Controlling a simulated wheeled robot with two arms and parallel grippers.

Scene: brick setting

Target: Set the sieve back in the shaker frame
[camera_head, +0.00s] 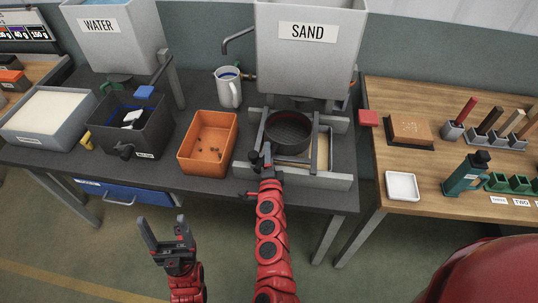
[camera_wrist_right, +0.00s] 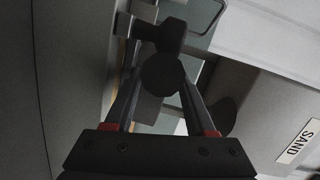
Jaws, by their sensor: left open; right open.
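The dark round sieve (camera_head: 289,132) is at the grey shaker frame (camera_head: 318,179), between its rails, below the SAND hopper. I cannot tell whether it is fully seated. My right gripper (camera_head: 266,158) is at the sieve's near left side, over the frame's front. In the right wrist view, my right gripper (camera_wrist_right: 160,95) is open, with a dark rounded knob (camera_wrist_right: 162,74) between its fingers. It looks like the sieve's handle; contact is unclear. My left gripper (camera_head: 162,232) is open and empty, in front of the bench and low over the floor.
An orange bin (camera_head: 183,158) stands left of the frame, with a white jug (camera_head: 229,88) behind it. The SAND hopper (camera_head: 309,60) hangs close above the sieve. A wooden table (camera_head: 385,150) with a white dish (camera_head: 402,185) stands to the right.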

